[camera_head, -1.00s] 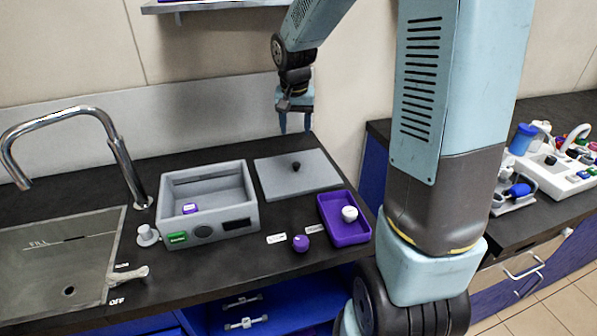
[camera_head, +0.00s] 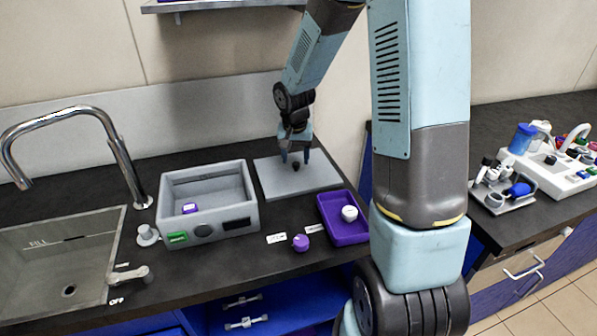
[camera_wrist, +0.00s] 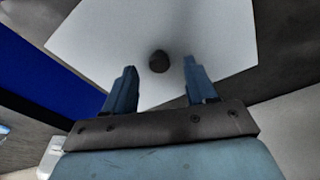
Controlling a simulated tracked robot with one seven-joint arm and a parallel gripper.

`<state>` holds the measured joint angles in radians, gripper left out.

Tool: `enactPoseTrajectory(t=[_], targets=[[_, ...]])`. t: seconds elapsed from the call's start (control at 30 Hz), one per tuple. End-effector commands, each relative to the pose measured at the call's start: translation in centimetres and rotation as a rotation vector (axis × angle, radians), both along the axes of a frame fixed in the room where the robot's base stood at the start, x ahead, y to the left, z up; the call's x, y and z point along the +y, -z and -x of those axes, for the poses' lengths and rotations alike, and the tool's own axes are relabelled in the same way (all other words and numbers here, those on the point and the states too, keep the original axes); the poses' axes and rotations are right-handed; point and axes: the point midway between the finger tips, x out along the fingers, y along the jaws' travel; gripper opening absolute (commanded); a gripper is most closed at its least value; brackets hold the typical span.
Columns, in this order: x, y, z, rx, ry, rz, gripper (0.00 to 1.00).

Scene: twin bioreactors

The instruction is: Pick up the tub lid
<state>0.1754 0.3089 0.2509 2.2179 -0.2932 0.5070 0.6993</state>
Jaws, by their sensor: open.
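The tub lid (camera_head: 285,182) is a flat grey plate with a small dark knob (camera_head: 295,166), lying on the dark counter to the right of the grey tub (camera_head: 208,218). In the wrist view the lid (camera_wrist: 110,40) fills the upper middle, and its knob (camera_wrist: 159,61) sits between and a little beyond the fingertips. My gripper (camera_head: 296,158) is open and empty, pointing down over the lid at the knob. Its two blue fingers also show in the wrist view (camera_wrist: 160,72), one on each side of the knob. Whether the fingertips touch the lid cannot be told.
A purple knob-like item (camera_head: 301,243) and labels lie in front. The sink (camera_head: 60,255) and faucet (camera_head: 120,160) are at left. A purple-labelled item (camera_head: 190,208) sits in the tub.

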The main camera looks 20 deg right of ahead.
Motion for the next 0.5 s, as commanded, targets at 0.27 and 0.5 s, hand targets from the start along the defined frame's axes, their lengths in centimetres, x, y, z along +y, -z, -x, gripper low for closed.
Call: enactPoseTrajectory(t=[0.27,0.5], targets=[[-0.1,2.2,-0.3,0.000,0.000,-0.001,0.56],[-0.2,2.2,-0.3,-0.001,0.001,0.000,0.54]])
